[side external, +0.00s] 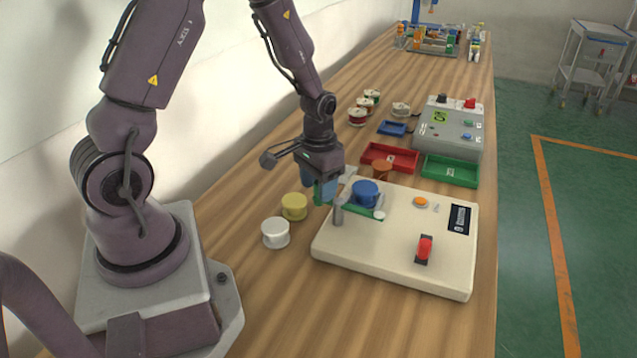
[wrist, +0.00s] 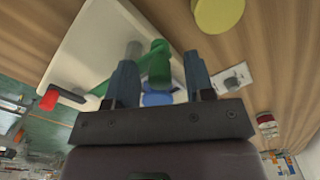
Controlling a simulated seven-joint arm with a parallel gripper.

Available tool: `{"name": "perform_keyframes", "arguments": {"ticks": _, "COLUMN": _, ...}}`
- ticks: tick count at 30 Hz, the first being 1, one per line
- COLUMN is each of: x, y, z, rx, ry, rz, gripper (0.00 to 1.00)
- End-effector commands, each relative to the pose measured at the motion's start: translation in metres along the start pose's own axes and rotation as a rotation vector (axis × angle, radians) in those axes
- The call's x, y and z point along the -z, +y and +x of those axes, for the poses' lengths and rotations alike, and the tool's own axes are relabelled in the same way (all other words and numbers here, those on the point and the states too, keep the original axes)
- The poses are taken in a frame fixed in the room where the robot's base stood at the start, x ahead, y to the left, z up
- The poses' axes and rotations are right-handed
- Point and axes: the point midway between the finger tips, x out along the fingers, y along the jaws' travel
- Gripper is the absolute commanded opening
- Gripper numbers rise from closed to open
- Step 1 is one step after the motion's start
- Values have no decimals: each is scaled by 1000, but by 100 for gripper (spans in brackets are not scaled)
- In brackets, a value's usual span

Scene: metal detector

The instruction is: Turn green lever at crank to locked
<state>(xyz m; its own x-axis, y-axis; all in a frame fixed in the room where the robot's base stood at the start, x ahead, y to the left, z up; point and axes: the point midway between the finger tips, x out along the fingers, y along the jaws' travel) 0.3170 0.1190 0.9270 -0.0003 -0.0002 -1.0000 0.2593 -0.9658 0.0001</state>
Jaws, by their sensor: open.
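The green lever (side external: 362,211) is a flat bar on a grey metal post (side external: 338,212) at the left side of a cream panel box (side external: 390,262). It has an upright green grip near my gripper. My gripper (side external: 319,190) is low at the panel's left edge, fingers pointing down. In the wrist view my open gripper (wrist: 161,82) has one blue finger on each side of the green grip (wrist: 158,62). Gaps show beside the grip, and I cannot tell whether either finger touches it. The locked marking cannot be read.
A blue knob (side external: 366,191) stands right behind the lever. The panel also bears an orange button (side external: 420,202) and a red switch (side external: 424,249). Yellow (side external: 294,206) and white (side external: 275,232) round pieces stand left. Red (side external: 391,158) and green (side external: 450,170) trays lie behind.

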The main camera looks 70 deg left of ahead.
Motion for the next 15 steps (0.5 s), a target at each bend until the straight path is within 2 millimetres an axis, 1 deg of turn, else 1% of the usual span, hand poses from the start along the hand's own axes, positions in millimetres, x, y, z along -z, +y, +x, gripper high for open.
{"name": "perform_keyframes", "arguments": {"ticks": 6, "x": 0, "y": 0, "z": 0, "rx": 0, "ry": 0, "rz": 0, "gripper": 49}}
{"name": "perform_keyframes", "arguments": {"ticks": 7, "x": 0, "y": 0, "z": 0, "rx": 0, "ry": 0, "rz": 0, "gripper": 44}}
{"name": "perform_keyframes", "arguments": {"ticks": 8, "x": 0, "y": 0, "z": 0, "rx": 0, "ry": 0, "rz": 0, "gripper": 37}}
{"name": "perform_keyframes", "arguments": {"ticks": 9, "x": 0, "y": 0, "z": 0, "rx": 0, "ry": 0, "rz": 0, "gripper": 28}}
{"name": "perform_keyframes", "arguments": {"ticks": 11, "x": 0, "y": 0, "z": 0, "rx": 0, "ry": 0, "rz": 0, "gripper": 14}}
{"name": "perform_keyframes", "arguments": {"ticks": 12, "x": 0, "y": 0, "z": 0, "rx": 0, "ry": 0, "rz": 0, "gripper": 5}}
{"name": "perform_keyframes", "arguments": {"ticks": 13, "x": 0, "y": 0, "z": 0, "rx": 0, "ry": 0, "rz": 0, "gripper": 0}}
{"name": "perform_keyframes", "arguments": {"ticks": 15, "x": 0, "y": 0, "z": 0, "rx": 0, "ry": 0, "rz": 0, "gripper": 0}}
